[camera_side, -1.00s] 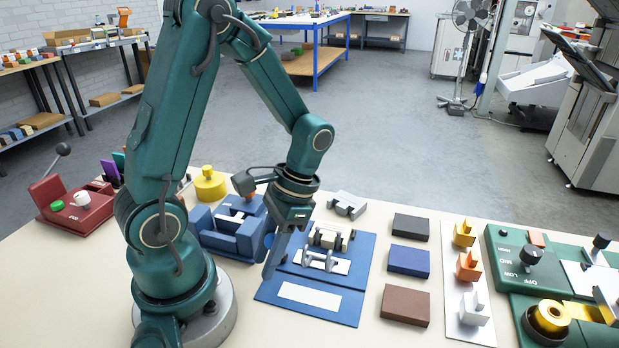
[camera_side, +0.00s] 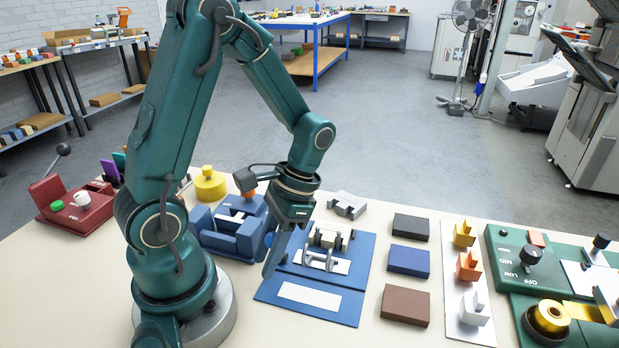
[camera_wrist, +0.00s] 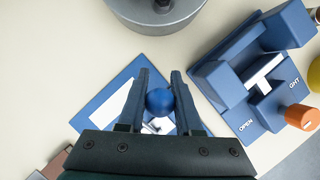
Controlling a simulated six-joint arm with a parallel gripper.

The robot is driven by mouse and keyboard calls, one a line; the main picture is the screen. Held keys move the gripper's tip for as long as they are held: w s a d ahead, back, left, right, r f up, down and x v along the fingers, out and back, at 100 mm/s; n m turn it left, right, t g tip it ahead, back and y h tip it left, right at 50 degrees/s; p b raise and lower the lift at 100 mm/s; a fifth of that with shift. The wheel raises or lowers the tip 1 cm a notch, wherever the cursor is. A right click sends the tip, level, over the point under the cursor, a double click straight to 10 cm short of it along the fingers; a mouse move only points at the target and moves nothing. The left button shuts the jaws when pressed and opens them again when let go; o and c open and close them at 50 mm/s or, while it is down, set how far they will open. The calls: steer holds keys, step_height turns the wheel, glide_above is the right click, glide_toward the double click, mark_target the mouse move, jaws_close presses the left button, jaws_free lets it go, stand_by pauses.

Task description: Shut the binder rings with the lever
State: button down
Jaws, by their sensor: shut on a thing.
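The blue ring binder (camera_side: 342,303) lies open on the bench, with a white label strip (camera_side: 309,296) on its near cover. Its metal rings (camera_side: 318,257) stand on a pale plate; I cannot tell whether they are shut. In the wrist view, my gripper (camera_wrist: 160,76) has its two fingers around the blue ball knob (camera_wrist: 160,102) of the lever, one finger on each side. In the side view, my gripper (camera_side: 272,262) is at the left edge of the binder, fingers down. The lever's lower part is hidden by the fingers.
A blue clamp fixture (camera_side: 232,238) with an orange knob stands close to the left of my gripper. Black (camera_side: 411,227), blue (camera_side: 408,261) and brown (camera_side: 405,305) blocks lie right of the binder. The front bench strip is clear.

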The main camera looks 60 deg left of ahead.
steer(key=g+h, duration=0.1)
steer(key=w+a+g+h, duration=0.1)
steer(key=r+g+h, duration=0.1)
steer(key=shift+w+a+r+m+g, duration=0.1)
steer(key=shift+w+a+m+g, duration=0.2)
steer(key=shift+w+m, duration=0.1)
steer(key=shift+w+a+r+m+g+h, duration=0.1)
steer(key=shift+w+a+m+g+h, duration=0.2)
steer(key=shift+g+h, duration=0.5)
steer(key=shift+w+a+r+m+g+h, duration=0.1)
steer(key=shift+w+a+g+h, duration=0.3)
steer(key=shift+g+h, duration=0.4)
steer(key=c, duration=0.6)
jaws_free()
steer(key=shift+a, duration=0.1)
steer(key=shift+s, duration=0.1)
